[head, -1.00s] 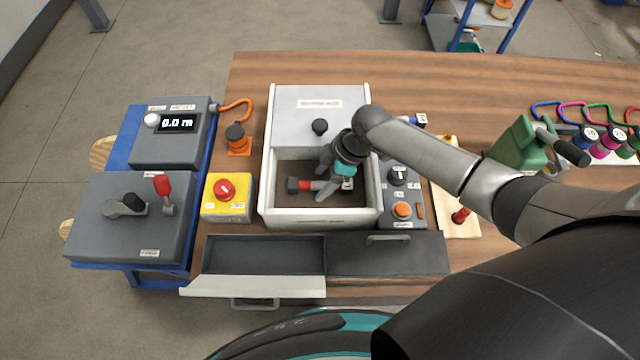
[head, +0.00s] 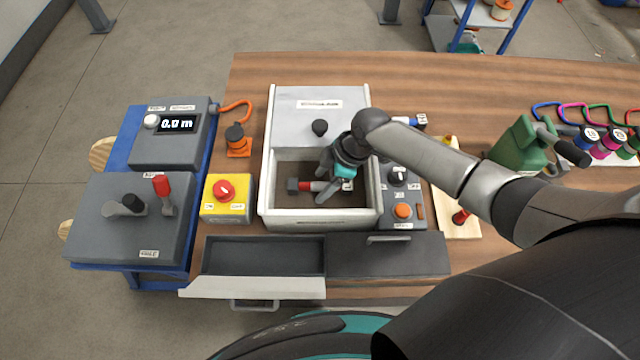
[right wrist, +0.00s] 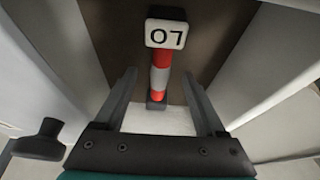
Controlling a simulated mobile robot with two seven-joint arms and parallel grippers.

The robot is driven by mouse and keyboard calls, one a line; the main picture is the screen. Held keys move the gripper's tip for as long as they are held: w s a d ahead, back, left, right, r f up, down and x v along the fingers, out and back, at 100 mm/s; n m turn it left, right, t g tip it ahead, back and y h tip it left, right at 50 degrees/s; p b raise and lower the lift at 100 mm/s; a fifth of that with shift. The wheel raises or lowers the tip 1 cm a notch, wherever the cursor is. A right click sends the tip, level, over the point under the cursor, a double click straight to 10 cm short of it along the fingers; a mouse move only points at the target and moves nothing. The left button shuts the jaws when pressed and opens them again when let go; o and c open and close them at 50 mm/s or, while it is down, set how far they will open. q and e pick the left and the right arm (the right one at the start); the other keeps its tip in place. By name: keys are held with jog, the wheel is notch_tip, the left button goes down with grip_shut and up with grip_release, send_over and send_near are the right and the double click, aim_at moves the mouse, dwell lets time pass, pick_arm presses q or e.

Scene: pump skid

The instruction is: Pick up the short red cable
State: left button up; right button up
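A short red piece (head: 304,186) with a dark end lies in the open well of the white box. In the right wrist view this piece (right wrist: 158,82) shows red and pale bands and a white tag marked like "07" upside down. I cannot tell for certain that it is the short red cable. My right gripper (head: 323,184) is inside the box over it. In the right wrist view its open fingers (right wrist: 160,76) stand either side of the piece, with gaps showing. In the head view the gripper hides part of it. My left gripper is not in view.
The white box (head: 318,222) has walls close around my right gripper and a panel with a black knob (head: 320,127) behind. An open drawer (head: 265,255) is in front. A yellow switch box (head: 226,200) is left, a grey control box (head: 402,192) right.

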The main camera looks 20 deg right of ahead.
grip_shut()
dwell(0.4)
jog(key=shift+r, duration=0.1)
